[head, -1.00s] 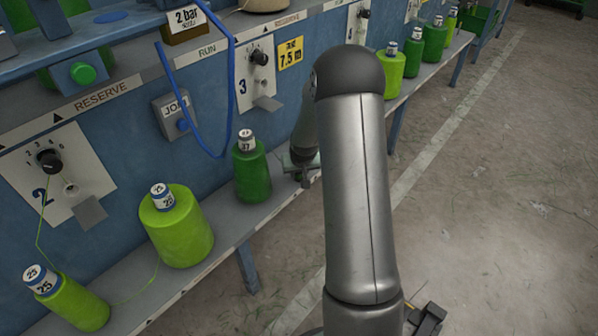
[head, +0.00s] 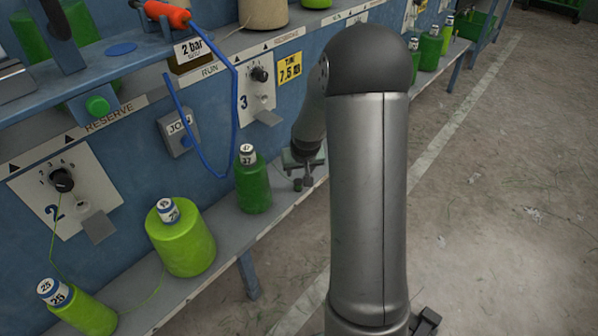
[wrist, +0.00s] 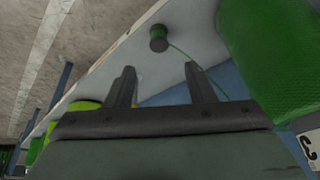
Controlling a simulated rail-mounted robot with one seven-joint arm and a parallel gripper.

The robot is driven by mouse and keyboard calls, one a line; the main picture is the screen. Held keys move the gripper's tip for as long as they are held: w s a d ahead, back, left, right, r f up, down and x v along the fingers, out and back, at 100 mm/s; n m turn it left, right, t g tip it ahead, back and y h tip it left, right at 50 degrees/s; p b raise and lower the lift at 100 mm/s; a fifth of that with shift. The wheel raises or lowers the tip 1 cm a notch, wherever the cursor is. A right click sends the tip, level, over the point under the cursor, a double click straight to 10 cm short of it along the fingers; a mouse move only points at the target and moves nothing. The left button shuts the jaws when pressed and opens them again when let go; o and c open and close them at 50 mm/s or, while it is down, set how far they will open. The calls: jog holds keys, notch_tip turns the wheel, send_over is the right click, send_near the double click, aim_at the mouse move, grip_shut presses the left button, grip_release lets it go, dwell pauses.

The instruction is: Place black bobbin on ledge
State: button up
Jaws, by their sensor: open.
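A small dark bobbin (wrist: 158,38), with dark flanges and a greenish middle, stands on the grey ledge (wrist: 190,32) in the wrist view. A thin green thread runs from it. In the head view the small dark bobbin (head: 298,185) is on the ledge (head: 222,236), just below my gripper (head: 304,176). In the wrist view my gripper (wrist: 160,76) is open, with nothing between its fingers. The bobbin lies beyond the fingertips, roughly in line with the gap, apart from both.
A dark green cone (head: 253,186) stands on the ledge left of my gripper; it looms large in the wrist view (wrist: 270,55). A blue hose (head: 236,110) hangs on the panel. Floor lies right of the ledge.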

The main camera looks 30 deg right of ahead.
jog(key=s+a+r+n+g+p, duration=0.1)
jog(key=s+a+r+g, duration=0.1)
jog(key=s+a+r, duration=0.6)
jog(key=s+r, duration=0.2)
jog(key=s, duration=0.2)
jog(key=shift+a, duration=0.2)
jog(key=shift+o, duration=0.5)
jog(key=s+a+r+g, duration=0.1)
jog(key=s+a, duration=0.1)
jog(key=s, duration=0.3)
jog(key=s+a+n+g, duration=0.1)
jog(key=s+a, duration=0.1)
jog(key=s, duration=0.4)
jog(key=s+a+r+n+g+y, duration=0.1)
jog(key=s+a, duration=0.1)
jog(key=s, duration=0.4)
jog(key=shift+a+r, duration=0.35)
jog(key=shift+a, duration=0.05)
